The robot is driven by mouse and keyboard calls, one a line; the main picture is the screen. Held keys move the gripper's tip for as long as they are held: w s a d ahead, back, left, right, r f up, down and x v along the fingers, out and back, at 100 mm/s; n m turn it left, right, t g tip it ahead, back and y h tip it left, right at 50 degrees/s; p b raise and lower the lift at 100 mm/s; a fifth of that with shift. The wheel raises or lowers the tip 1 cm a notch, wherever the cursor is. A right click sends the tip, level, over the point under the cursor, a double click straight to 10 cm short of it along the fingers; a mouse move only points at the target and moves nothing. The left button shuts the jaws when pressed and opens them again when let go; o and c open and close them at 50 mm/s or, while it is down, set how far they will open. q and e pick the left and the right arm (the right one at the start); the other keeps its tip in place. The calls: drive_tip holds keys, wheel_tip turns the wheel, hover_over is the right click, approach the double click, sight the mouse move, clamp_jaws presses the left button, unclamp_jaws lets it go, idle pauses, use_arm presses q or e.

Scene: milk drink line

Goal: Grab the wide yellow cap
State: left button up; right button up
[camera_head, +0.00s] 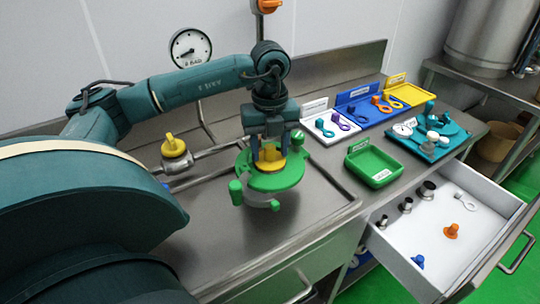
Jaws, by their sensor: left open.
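A wide yellow cap (270,164) sits on top of a green round plate (290,175) over the sink. My left gripper (269,148) points straight down over the cap, with its open fingers low at the cap's raised middle. The arm and gripper hide the cap's upper part, and I cannot tell whether the fingers touch it. A second yellow piece (174,146) sits on a pipe fitting to the left. My right gripper is not in view.
White, blue and yellow trays (408,92) line the back of the counter. A green tray (371,168) and a teal board with parts (437,153) stand nearer. An open white drawer (433,215) holds several small parts. The sink's front floor is clear.

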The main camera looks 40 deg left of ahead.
use_arm(q)
clamp_jaws()
idle(0.4)
drive_tip(key=shift+r, duration=0.1)
